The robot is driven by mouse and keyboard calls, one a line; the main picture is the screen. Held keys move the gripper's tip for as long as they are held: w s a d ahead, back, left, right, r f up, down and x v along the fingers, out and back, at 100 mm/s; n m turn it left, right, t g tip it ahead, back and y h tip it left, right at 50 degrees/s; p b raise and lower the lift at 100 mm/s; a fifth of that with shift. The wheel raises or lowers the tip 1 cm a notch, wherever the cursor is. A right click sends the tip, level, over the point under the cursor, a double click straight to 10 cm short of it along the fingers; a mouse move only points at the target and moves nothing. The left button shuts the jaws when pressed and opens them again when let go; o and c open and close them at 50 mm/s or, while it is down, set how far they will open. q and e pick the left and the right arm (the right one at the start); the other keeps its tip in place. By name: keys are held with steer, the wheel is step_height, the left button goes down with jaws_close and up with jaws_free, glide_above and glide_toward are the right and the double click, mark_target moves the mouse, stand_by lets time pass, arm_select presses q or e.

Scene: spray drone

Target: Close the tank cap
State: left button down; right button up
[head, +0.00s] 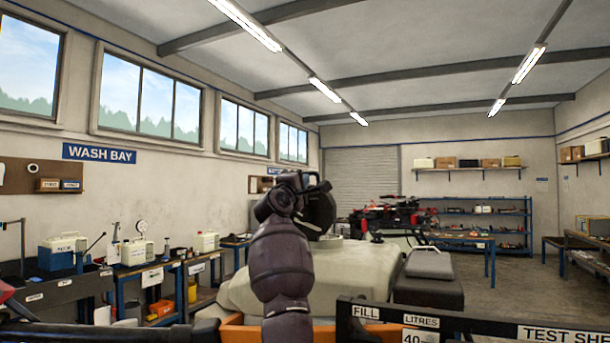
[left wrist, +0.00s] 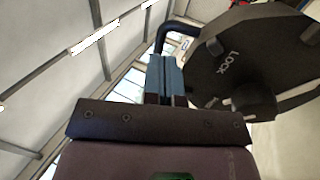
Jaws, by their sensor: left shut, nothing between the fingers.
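The tank cap (head: 321,212) is a dark, many-sided lid standing raised above the pale tank (head: 350,285) in the head view. In the left wrist view the cap (left wrist: 245,55) fills the upper right, with LOCK lettering and a dark knob on its face. My left gripper (left wrist: 166,65) is shut and empty, its blue-grey fingers just left of the cap. A black curved bar (left wrist: 178,33) passes behind the fingertips; I cannot tell whether they touch it. In the head view my left gripper (head: 300,187) is beside the cap, its fingers unclear. My right gripper is out of view.
A dark board marked FILL LITRES (head: 460,325) crosses the lower right. A dark padded block (head: 428,280) sits right of the tank. Benches with containers (head: 140,252) line the left wall. A red and black drone (head: 392,217) stands behind. Open floor lies at right.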

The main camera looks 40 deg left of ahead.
arm_select(q)
steer(key=shift+p+x, duration=0.35)
steer(key=shift+x, duration=0.75)
steer(key=shift+r, duration=0.1)
